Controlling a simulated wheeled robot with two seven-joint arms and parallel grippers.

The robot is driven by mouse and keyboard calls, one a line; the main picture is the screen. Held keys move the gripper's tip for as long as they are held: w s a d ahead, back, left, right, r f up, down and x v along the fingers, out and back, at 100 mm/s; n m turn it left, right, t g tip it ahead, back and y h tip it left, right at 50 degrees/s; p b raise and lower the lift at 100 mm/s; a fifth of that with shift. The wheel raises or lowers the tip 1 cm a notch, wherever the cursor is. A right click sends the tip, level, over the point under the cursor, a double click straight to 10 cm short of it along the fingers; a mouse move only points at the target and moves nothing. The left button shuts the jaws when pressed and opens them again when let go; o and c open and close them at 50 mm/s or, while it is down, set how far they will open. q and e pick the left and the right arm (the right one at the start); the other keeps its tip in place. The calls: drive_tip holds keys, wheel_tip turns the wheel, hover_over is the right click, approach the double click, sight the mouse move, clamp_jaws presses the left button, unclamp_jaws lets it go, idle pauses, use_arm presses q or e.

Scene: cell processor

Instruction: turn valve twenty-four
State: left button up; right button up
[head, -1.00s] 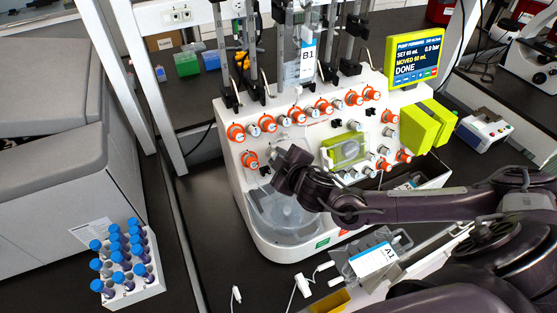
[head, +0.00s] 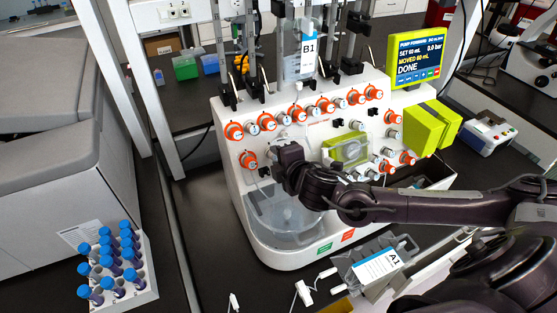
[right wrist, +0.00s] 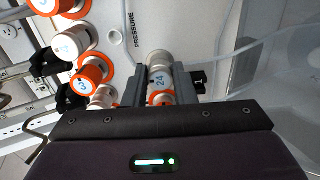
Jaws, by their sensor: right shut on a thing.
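Valve twenty-four (right wrist: 158,84) is a white cylinder with a blue "24" and orange at its near end. In the right wrist view it sits between the two fingers of my right gripper (right wrist: 157,88), which is shut on it. In the head view my right gripper (head: 284,152) is at the front panel of the white cell processor (head: 245,195), below the upper valve row, and it hides valve twenty-four there. My left gripper is not in view.
Other orange and white valves (head: 297,113) surround the gripper. A clear round chamber (head: 290,215) lies below it and a lime-framed cassette (head: 347,150) to its right. Bag A1 (head: 378,266) lies in front. A screen (head: 416,57) reads DONE. A tube rack (head: 145,283) stands at left.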

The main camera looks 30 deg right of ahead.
idle(0.3)
drive_tip(key=o, duration=1)
drive_tip(key=shift+s, duration=0.15)
drive_tip(key=b+v, duration=0.2)
drive_tip(key=v, duration=0.5)
drive_tip(key=shift+s+r, duration=0.2)
drive_tip(key=shift+s, duration=0.1)
drive_tip(key=shift+f, duration=0.1)
